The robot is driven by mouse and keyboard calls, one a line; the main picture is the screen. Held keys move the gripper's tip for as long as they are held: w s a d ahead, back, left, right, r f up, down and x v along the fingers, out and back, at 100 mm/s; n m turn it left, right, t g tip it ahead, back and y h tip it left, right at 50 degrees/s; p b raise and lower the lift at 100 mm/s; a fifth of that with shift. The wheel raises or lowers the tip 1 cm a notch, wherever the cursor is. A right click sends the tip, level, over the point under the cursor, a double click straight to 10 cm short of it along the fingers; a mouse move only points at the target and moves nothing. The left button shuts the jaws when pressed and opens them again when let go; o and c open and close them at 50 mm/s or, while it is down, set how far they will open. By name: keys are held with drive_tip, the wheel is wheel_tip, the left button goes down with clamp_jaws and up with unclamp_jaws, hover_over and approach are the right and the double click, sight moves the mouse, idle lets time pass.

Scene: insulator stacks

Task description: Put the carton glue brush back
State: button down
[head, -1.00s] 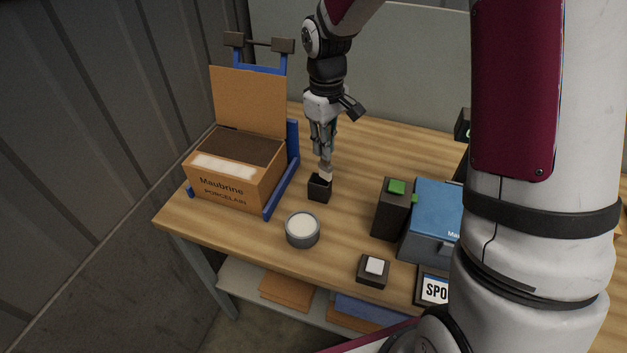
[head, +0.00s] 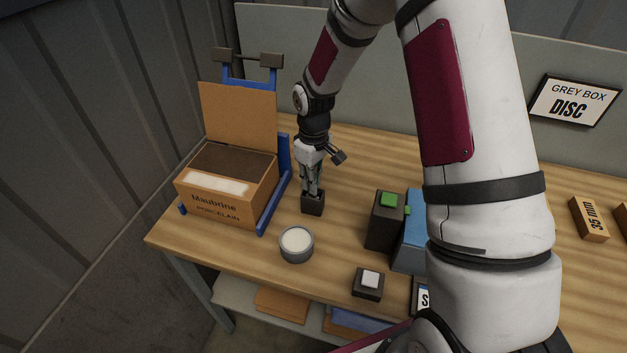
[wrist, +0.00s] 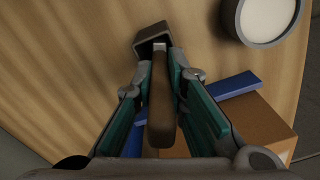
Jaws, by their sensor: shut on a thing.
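My gripper (head: 311,188) points down and is shut on the glue brush, directly above a small dark square holder (head: 313,206). In the wrist view the brush's brown handle (wrist: 161,115) lies between the two fingers, and its pale lower part (wrist: 159,44) is at the mouth of the holder (wrist: 151,32). The bristles are hidden; how deep the brush sits cannot be told. The open carton (head: 215,205), marked Maubrine Porcelain, stands left with a white strip (head: 217,183) on its front part. A round pot (head: 296,246) with white contents stands in front of the holder.
The carton sits in a blue frame (head: 284,160). A dark block with a green button (head: 386,220) and a blue box (head: 411,245) stand right of the holder. A dark block with a white button (head: 368,283) is near the front edge. Bare tabletop (head: 375,160) lies behind.

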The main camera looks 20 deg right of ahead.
drive_tip(key=shift+f, duration=0.15)
drive_tip(key=c, duration=1.6)
unclamp_jaws()
wheel_tip(320, 180, up, 12)
drive_tip(key=shift+d+r+b, duration=0.1)
drive_tip(key=shift+r+b, duration=0.1)
drive_tip(key=shift+b, duration=0.8)
drive_tip(key=s+r+m+t+h, duration=0.1)
drive_tip(key=s+r+m+t, duration=0.2)
drive_tip(key=s+r, duration=0.85)
drive_tip(key=s+r+m+t, duration=0.2)
drive_tip(key=s+r, duration=0.4)
drive_tip(key=s, duration=0.6)
drive_tip(key=shift+s+m+t+y, duration=0.4)
drive_tip(key=shift+m, duration=0.3)
